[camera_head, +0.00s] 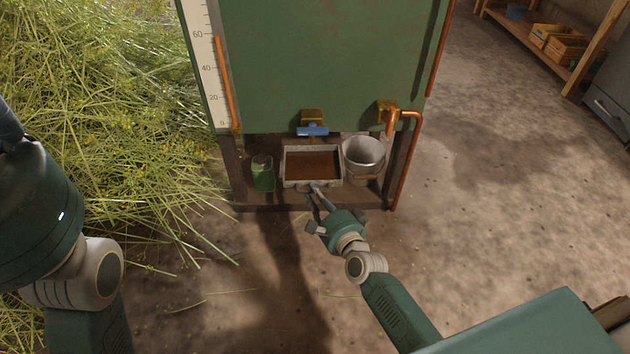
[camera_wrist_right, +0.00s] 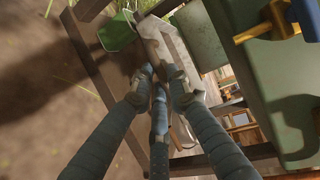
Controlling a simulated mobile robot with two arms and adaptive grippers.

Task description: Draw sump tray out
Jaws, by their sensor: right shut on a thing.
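The sump tray (camera_head: 296,184) is a pale grey rectangular tray with a brown inside. It sits on the low shelf under the green still (camera_head: 320,60), below the blue-handled tap (camera_head: 312,130). My right gripper (camera_head: 314,189) reaches the middle of its front edge and is shut on it. In the right wrist view, the fingers (camera_wrist_right: 160,78) close at the pale front of the tray (camera_wrist_right: 176,45); they hide the exact grip. My left arm shows at the left of the head view, but its gripper is out of view.
A green can (camera_head: 263,174) stands left of the tray and a metal bucket (camera_head: 363,158) close on its right. A copper pipe (camera_head: 408,160) runs down the still's right side. Cut herbs (camera_head: 130,140) heap at the left.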

